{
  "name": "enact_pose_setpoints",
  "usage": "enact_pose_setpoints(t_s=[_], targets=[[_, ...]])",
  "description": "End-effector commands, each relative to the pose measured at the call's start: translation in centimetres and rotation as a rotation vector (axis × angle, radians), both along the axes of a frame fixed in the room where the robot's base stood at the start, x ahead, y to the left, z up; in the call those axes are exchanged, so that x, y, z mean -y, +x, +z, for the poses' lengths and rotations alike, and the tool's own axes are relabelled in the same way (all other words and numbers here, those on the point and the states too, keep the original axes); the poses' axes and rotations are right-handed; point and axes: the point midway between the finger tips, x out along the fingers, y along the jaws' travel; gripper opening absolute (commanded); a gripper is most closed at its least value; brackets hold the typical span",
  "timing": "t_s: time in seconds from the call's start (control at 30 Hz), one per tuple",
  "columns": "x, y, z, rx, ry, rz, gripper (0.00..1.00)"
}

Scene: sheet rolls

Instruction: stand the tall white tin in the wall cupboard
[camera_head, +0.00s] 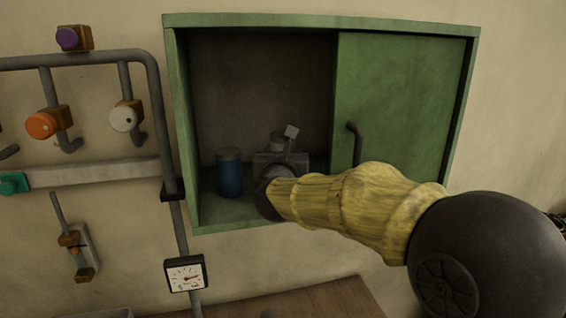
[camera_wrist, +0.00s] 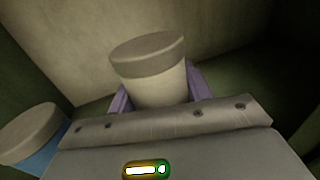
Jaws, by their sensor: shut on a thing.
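The white tin (camera_wrist: 158,88) with a grey lid is between the purple fingers of my gripper (camera_wrist: 156,100) in the wrist view. My gripper is shut on it. The tin looks upright. Its base is hidden, so I cannot tell whether it touches the cupboard floor.
A blue tin (camera_head: 229,174) stands left of my gripper inside the cupboard; it also shows in the wrist view (camera_wrist: 38,138). A green sliding door (camera_head: 402,100) with a dark handle (camera_head: 356,142) covers the right half. Pipes, knobs and a gauge (camera_head: 185,275) are on the wall at left.

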Motion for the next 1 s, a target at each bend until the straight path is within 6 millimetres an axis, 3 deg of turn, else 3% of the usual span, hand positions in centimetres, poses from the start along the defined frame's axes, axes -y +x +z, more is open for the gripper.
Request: enact_pose_setpoints(t_s=[0.2, 0.57, 0.6, 0.7, 1.0], targets=[[0.1, 0.0, -2.4, -0.001, -0.002, -0.002, 0.17], [0.2, 0.0, -2.8, 0.001, 0.000, -0.003, 0.17], [0.2, 0.1, -2.9, -0.001, -0.001, -0.003, 0.51], [0.2, 0.1, -2.8, -0.001, -0.001, -0.002, 0.71], [0.1, 0.1, -2.8, -0.002, 0.000, -0.002, 0.71]])
